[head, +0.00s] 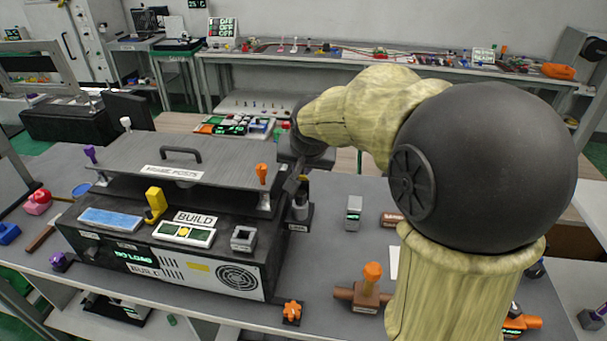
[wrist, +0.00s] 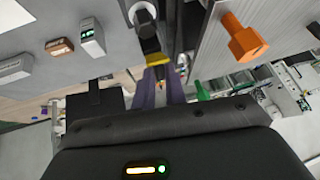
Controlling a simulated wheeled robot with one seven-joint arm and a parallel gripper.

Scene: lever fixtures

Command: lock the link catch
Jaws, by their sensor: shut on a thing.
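The link catch (head: 300,207) is on the right side of the dark machine box, beside the lid's right edge. Its label is partly readable. In the wrist view the catch shows as a dark bar (wrist: 151,42) with a pale round end at the top and a yellow part near my fingers. My gripper (wrist: 160,85) has its purple-padded fingers closed around the catch's lever at the yellow part; the exact contact is partly hidden. In the head view my gripper (head: 294,183) reaches down beside the lid, and my arm hides part of it.
The lid (head: 180,160) with a black handle lies over the box. An orange knob (head: 262,173) stands on its right corner, close to my gripper. A grey switch block (head: 354,210) and an orange-topped valve (head: 371,285) stand to the right. Bare table lies between.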

